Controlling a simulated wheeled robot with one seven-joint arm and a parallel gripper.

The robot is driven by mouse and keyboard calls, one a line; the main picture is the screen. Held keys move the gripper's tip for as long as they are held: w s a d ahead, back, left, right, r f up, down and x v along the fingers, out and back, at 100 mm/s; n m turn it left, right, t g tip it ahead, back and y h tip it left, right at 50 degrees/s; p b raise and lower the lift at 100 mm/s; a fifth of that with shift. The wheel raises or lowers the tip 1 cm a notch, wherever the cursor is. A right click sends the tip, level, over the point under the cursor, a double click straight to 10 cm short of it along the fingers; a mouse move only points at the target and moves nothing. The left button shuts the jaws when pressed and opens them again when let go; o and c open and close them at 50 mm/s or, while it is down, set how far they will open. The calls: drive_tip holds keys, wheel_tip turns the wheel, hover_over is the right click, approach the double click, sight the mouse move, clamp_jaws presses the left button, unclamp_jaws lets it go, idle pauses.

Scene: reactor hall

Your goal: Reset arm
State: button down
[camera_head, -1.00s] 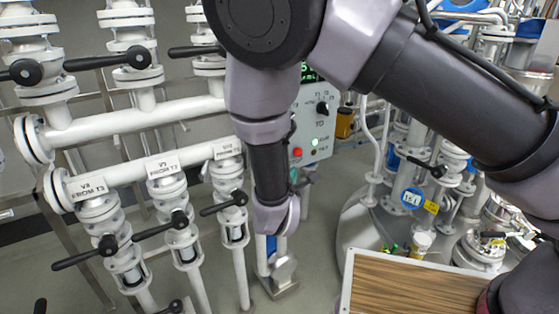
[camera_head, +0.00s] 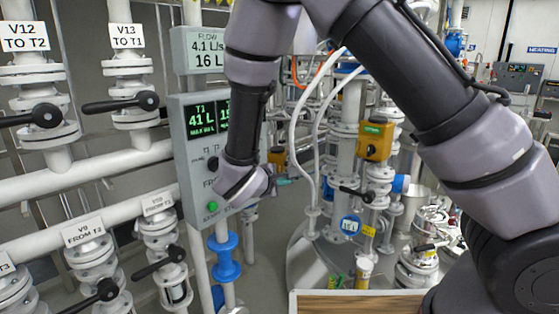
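My arm rises from the right edge, bends over at the top of the picture and hangs down at centre left. Its pale purple wrist end is in front of the grey control panel (camera_head: 185,150) and hides part of it. I cannot make out my gripper's fingers, and I see nothing held. The panel shows green digits, among them 41, with a lit green button near its bottom. I cannot tell whether the wrist touches the panel or is only in front of it.
White valve pipes with black handles (camera_head: 120,103) fill the left. A flow display (camera_head: 205,50) is above the panel. A yellow device (camera_head: 375,138) and a steel vessel (camera_head: 310,255) are right of the wrist. A wooden-topped surface (camera_head: 360,304) is at the bottom.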

drive_tip(key=s+d+r+m+g, duration=0.3)
drive_tip(key=d+r+m+g, duration=0.25)
drive_tip(key=d, duration=0.55)
drive_tip(key=s+d+r+m+g, duration=0.2)
drive_tip(key=d+r+m+g, duration=0.2)
drive_tip(key=d+r+m, duration=0.5)
drive_tip(key=s+d+r+m+t+y, duration=0.4)
drive_tip(key=s+d+r+m+y, duration=0.2)
drive_tip(key=s+r, duration=0.5)
drive_tip(key=shift+s+d+r+y, duration=0.2)
drive_tip(key=shift+s+y, duration=0.1)
drive_tip(key=shift+y, duration=0.5)
drive_tip(key=shift+m+t, duration=0.25)
idle(1.1)
